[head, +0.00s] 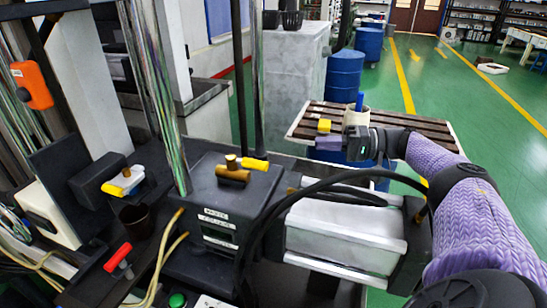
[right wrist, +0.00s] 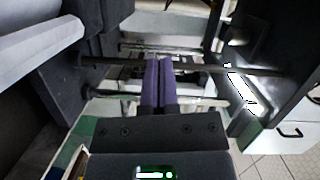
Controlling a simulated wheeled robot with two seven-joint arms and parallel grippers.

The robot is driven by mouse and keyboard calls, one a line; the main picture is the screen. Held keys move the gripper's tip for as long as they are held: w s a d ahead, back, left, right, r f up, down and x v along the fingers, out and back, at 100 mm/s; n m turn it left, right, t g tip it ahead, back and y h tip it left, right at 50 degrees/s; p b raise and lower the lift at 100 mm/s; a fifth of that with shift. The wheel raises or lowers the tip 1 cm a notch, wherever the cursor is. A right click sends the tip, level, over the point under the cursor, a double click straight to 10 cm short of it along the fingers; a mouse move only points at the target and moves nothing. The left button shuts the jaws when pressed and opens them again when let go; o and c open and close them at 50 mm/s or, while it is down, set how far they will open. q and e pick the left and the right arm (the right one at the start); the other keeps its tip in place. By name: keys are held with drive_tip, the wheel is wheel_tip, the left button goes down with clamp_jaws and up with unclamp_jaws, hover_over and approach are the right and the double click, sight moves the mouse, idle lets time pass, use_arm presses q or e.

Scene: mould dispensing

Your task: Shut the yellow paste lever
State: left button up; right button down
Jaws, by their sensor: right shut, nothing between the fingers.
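A yellow lever (head: 254,163) sits on a brass valve (head: 232,173) on top of a black box with white labels. Its handle points right. A second yellow lever (head: 112,189) is on a silver valve at the left, its handle pointing left toward the front. I cannot tell from the labels which one is the paste lever. My right gripper (head: 328,143) is at the slatted table, right of both levers and apart from them. Its purple fingers are together and empty in the right wrist view (right wrist: 157,80). My left gripper is not in view.
A red lever (head: 117,257) is at the lower left, near a dark cup (head: 136,217). A black hose loops over a white-grey block (head: 345,235). A slatted table (head: 425,128) holds a pale cup and a yellow block (head: 324,126).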

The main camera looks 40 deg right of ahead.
sight(249, 165)
drive_tip(key=p+x, duration=0.1)
drive_tip(key=x, duration=0.4)
drive_tip(key=p+x, duration=0.1)
drive_tip(key=x, duration=0.4)
drive_tip(key=shift+s+a+r, duration=0.2)
drive_tip(key=shift+a+r, duration=0.1)
drive_tip(key=shift+a, duration=0.05)
drive_tip(key=a+p, duration=0.1)
drive_tip(key=s+p, duration=0.1)
drive_tip(key=a+p, duration=0.1)
drive_tip(key=shift+s+a+f+p, duration=0.2)
drive_tip(key=shift+s+a+p, duration=0.1)
drive_tip(key=shift+a, duration=0.1)
drive_tip(key=shift+s+a+f, duration=0.1)
drive_tip(key=shift+a+f, duration=0.05)
drive_tip(key=shift+a, duration=0.1)
drive_tip(key=shift+a+f, duration=0.1)
drive_tip(key=shift+f, duration=0.05)
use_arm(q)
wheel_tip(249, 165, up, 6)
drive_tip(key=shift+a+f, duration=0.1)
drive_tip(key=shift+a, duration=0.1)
